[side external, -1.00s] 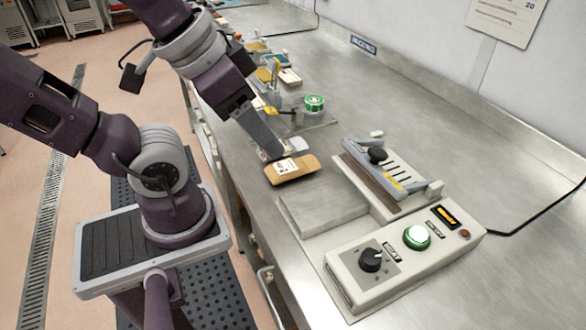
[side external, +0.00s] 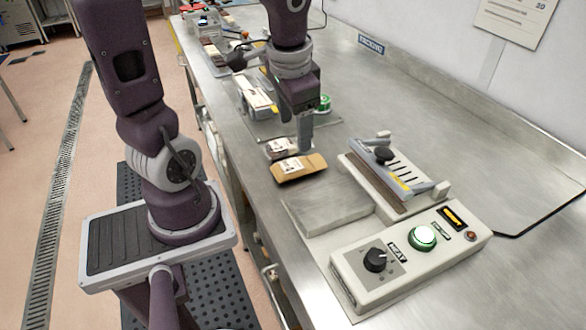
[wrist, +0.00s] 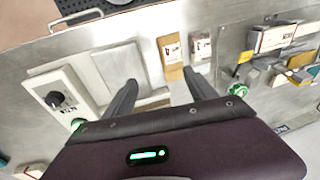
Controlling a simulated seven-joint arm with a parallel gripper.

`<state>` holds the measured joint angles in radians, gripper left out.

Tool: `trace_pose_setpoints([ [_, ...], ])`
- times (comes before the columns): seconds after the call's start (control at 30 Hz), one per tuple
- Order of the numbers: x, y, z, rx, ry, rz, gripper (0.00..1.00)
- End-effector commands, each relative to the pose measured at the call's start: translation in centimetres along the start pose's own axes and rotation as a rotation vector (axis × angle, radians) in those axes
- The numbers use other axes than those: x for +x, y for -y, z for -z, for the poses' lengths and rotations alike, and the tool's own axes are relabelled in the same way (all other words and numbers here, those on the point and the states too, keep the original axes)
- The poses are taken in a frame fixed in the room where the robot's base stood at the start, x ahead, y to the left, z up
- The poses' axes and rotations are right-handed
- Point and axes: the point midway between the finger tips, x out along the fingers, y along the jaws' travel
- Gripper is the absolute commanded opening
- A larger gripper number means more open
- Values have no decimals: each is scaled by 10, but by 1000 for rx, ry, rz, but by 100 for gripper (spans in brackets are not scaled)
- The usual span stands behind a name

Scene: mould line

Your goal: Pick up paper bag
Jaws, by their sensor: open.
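A tan paper bag (side external: 303,172) with a white label lies flat on the steel bench, left of the heat sealer. It also shows in the wrist view (wrist: 172,72). A second, darker packet with a white label (side external: 280,149) lies right beside it, on the far side. My gripper (side external: 305,146) points down over the far edge of the paper bag; I cannot tell the exact height. In the wrist view my gripper (wrist: 160,78) has its two fingers wide apart and nothing between them. The bag lies ahead of the fingertips there, nearer the right finger.
The heat sealer (side external: 393,182) and its control box (side external: 410,258) with a lit green button stand right of the bag. A flat metal plate (side external: 328,208) lies in front. A green-topped roll (side external: 324,103) and several boxes are behind. The bench behind the sealer is clear.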

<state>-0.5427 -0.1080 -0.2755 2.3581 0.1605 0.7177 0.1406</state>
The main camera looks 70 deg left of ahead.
Motion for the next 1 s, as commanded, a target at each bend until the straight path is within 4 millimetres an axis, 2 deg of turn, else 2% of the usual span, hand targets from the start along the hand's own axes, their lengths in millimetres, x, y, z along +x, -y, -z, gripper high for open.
trace_pose_setpoints([
  [0.03,25,14,4,-5,63,-32,65],
  [0.1,54,27,8,0,106,-81,65],
  [0.2,81,38,10,0,132,-144,65],
  [0.47,115,39,8,3,138,-179,65],
  [0.7,157,34,1,2,138,-178,65],
  [0.97,163,34,1,-1,135,-175,65],
  [1.0,163,34,1,-1,135,-175,62],
])
